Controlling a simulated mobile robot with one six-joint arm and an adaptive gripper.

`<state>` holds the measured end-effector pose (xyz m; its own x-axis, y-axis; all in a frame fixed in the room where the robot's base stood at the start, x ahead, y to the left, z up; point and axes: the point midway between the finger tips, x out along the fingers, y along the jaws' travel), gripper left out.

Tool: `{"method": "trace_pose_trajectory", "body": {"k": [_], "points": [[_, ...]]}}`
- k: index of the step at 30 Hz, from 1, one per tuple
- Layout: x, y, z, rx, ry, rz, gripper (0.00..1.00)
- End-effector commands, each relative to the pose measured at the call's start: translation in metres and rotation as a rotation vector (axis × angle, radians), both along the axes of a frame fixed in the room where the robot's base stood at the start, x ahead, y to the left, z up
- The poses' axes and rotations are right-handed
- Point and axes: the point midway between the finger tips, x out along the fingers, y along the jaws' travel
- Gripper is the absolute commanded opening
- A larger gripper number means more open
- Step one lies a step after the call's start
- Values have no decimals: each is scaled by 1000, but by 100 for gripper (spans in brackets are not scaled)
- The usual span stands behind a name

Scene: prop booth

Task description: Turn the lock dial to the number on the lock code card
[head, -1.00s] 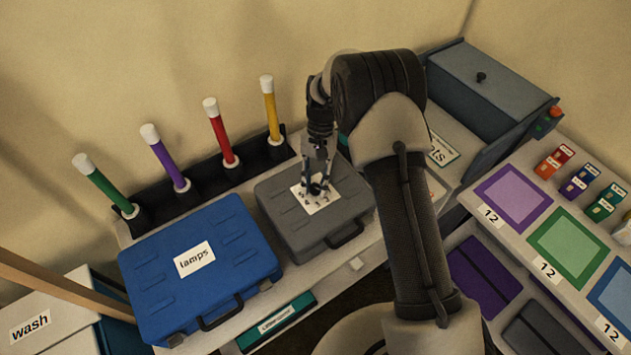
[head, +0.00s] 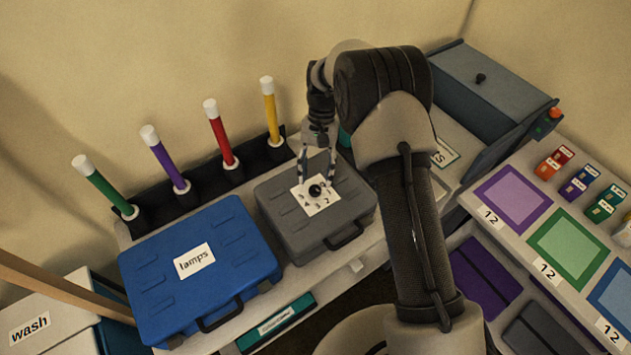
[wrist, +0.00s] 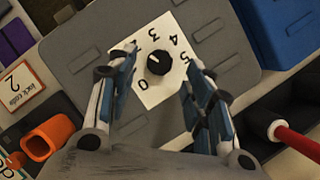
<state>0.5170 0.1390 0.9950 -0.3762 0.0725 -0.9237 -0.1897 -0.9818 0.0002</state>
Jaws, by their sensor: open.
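The lock dial is a black round knob (wrist: 158,63) on a white number plate (wrist: 150,97), on top of the grey case (head: 282,222). A light mark on the knob points up and left in the wrist view, roughly towards the 2; the exact alignment is hard to tell. The lock code card (wrist: 22,88), orange-edged, reads 2 and lies at the left of the wrist view. My gripper (head: 317,177) is open and empty just above the dial, its fingers apart on either side of the knob. One finger hides part of the plate's numbers.
The blue lamps case (head: 235,238) stands left of the grey case. Green, purple, red and yellow sticks (head: 220,135) stand upright in a black rack behind. An orange holder (wrist: 50,135) is near the card. A dark box (head: 490,80) stands at the right.

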Motion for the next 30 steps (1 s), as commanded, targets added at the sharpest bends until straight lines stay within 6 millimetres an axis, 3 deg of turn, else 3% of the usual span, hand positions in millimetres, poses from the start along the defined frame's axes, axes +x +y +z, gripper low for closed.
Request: {"method": "trace_pose_trajectory", "body": {"k": [6, 12, 30], "points": [[20, -3, 45, 2, -5, -1, 47], [29, -6, 70, 1, -2, -1, 47], [32, -6, 78, 1, -1, 0, 47]]}}
